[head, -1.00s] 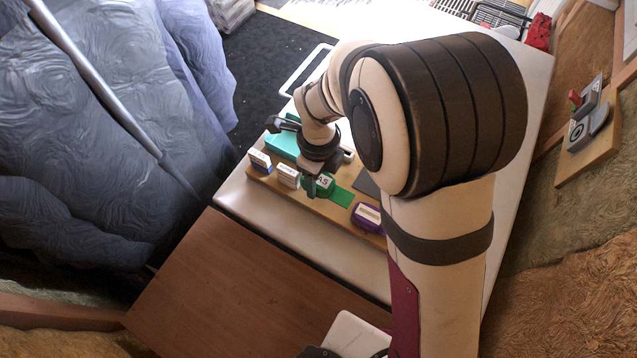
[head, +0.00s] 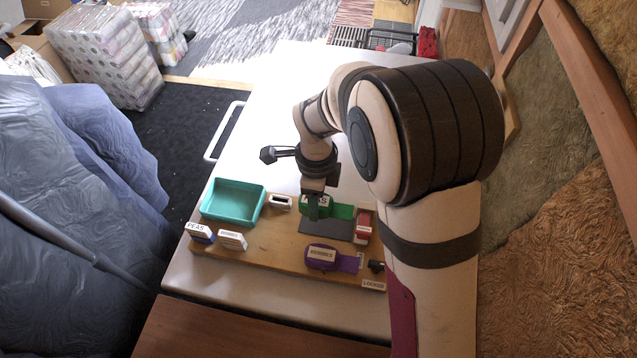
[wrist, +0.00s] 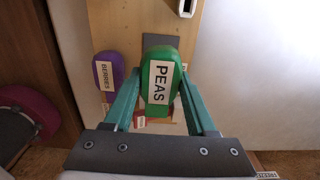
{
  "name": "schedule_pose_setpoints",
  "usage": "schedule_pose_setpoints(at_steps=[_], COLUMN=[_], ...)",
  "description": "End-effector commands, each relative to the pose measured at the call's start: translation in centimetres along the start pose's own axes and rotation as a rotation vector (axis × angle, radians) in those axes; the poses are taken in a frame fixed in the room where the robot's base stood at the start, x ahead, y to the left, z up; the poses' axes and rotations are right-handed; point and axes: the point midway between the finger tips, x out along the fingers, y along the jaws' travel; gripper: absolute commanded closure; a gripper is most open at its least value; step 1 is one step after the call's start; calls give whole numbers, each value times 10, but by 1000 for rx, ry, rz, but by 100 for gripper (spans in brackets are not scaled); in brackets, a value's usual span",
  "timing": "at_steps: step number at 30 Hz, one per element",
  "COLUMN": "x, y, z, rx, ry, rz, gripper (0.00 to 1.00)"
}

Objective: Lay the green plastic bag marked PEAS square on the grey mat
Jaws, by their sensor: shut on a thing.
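The green plastic bag marked PEAS (head: 343,211) is in my gripper at the far side of the wooden board. In the wrist view the green bag (wrist: 160,80) sits lengthwise between the two teal fingers, its PEAS label facing the camera. My gripper (head: 316,207) points down and is shut on the bag. The grey mat (head: 325,230) lies on the board just in front of the bag in the head view. In the wrist view the mat (wrist: 160,41) shows past the bag's far end. I cannot tell whether the bag touches the mat.
A purple bag marked BERRIES (head: 320,257) lies near the mat, and a red labelled item (head: 363,225) stands right of it. White label blocks (head: 232,240), a teal tray (head: 232,203) and a small white slotted object (head: 280,202) are left. A LOCKED label (head: 373,285) is front right.

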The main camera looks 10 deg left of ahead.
Motion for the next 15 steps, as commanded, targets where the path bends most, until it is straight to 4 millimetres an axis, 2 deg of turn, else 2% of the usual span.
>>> schedule_pose_setpoints(at_steps=[11,15], x=[54,55], y=[1,0], z=[0,-18], rx=[1,4], ry=[1,0], rz=[3,0], gripper=[100,100])
